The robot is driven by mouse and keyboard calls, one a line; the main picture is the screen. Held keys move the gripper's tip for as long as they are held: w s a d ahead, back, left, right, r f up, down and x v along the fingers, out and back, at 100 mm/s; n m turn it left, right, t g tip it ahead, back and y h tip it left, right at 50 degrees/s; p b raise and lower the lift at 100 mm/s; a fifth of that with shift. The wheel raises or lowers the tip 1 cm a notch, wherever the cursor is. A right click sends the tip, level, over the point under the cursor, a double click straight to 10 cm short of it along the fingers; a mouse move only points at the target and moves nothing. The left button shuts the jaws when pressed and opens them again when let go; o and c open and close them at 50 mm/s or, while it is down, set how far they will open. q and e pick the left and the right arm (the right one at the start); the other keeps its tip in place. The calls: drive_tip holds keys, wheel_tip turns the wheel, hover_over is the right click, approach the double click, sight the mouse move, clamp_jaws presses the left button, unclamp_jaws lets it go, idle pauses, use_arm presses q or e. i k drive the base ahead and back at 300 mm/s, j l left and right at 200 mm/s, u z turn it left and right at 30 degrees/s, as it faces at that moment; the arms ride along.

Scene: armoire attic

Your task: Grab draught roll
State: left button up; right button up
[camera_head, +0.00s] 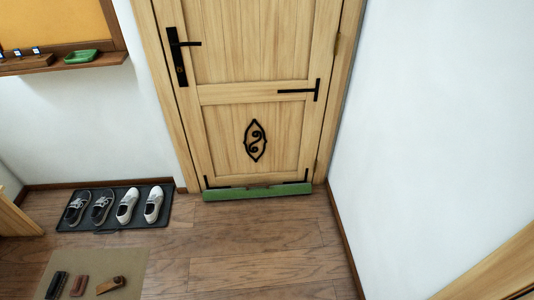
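The draught roll (257,192) is a long, narrow green roll. It lies on the floor along the foot of the wooden door (234,150), spanning nearly the door's width. Nothing covers it. The door is shut, with a black handle on its left side. Neither of my grippers shows in the head view.
A dark shoe tray (98,226) with two pairs of shoes lies left of the door. A beige mat (120,262) with small brown items is at the bottom left. A wall shelf (50,69) holds a green dish (80,56). Floor before the door is clear.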

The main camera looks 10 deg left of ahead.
sight(250, 191)
drive_tip(key=i+u, duration=0.1)
drive_tip(key=i, duration=0.35)
drive_tip(key=i+l+u, duration=0.15)
drive_tip(key=i, duration=0.3)
drive_tip(key=i+l+u, duration=0.1)
drive_tip(key=i, duration=0.35)
drive_tip(key=i+l+u, duration=0.1)
drive_tip(key=i, duration=0.35)
